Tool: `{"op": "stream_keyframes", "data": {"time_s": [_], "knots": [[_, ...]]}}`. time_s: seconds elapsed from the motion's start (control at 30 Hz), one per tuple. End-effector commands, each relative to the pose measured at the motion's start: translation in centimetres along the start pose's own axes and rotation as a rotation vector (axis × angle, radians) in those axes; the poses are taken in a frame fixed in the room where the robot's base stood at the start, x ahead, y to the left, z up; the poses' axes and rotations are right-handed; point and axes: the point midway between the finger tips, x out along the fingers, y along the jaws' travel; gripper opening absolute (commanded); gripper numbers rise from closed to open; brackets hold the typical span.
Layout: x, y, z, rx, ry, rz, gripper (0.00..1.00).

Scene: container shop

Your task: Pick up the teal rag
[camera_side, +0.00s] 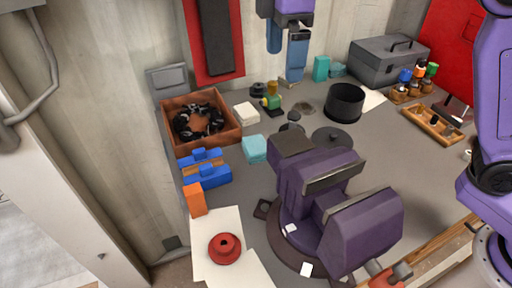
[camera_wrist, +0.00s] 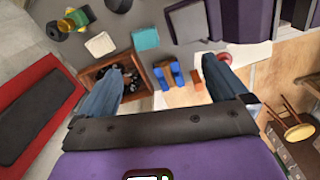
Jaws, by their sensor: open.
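The teal rag (camera_side: 254,149) is a small folded square lying on the grey bench, left of the purple vise. It also shows in the wrist view (camera_wrist: 146,39), near the top middle, beyond and between my fingertips. My gripper (camera_side: 285,64) hangs at the top of the side view, above the far part of the bench and apart from the rag. In the wrist view my gripper (camera_wrist: 167,64) has its two blue fingers spread wide with nothing held between them.
A white folded cloth (camera_side: 246,113) lies near the rag. A wooden box (camera_side: 227,134) with a black coil stands left. Blue blocks (camera_side: 207,178) and an orange block (camera_side: 195,199) lie in front. The large purple vise (camera_side: 330,190) and a black pot (camera_side: 344,103) stand right.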

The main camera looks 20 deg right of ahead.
Motion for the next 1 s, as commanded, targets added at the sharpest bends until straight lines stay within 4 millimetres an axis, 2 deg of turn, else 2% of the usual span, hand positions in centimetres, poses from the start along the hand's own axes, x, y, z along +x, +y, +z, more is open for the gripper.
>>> {"op": "stream_keyframes", "data": {"time_s": [0.2, 0.57, 1.0], "knots": [[1.2, 2.7, -2.1, -0.035, -0.003, -0.002, 1.0], [2.7, 5.3, -3.7, -0.071, -0.004, -0.004, 1.0], [7.2, 5.2, -3.5, -0.069, -0.005, -0.005, 1.0]]}}
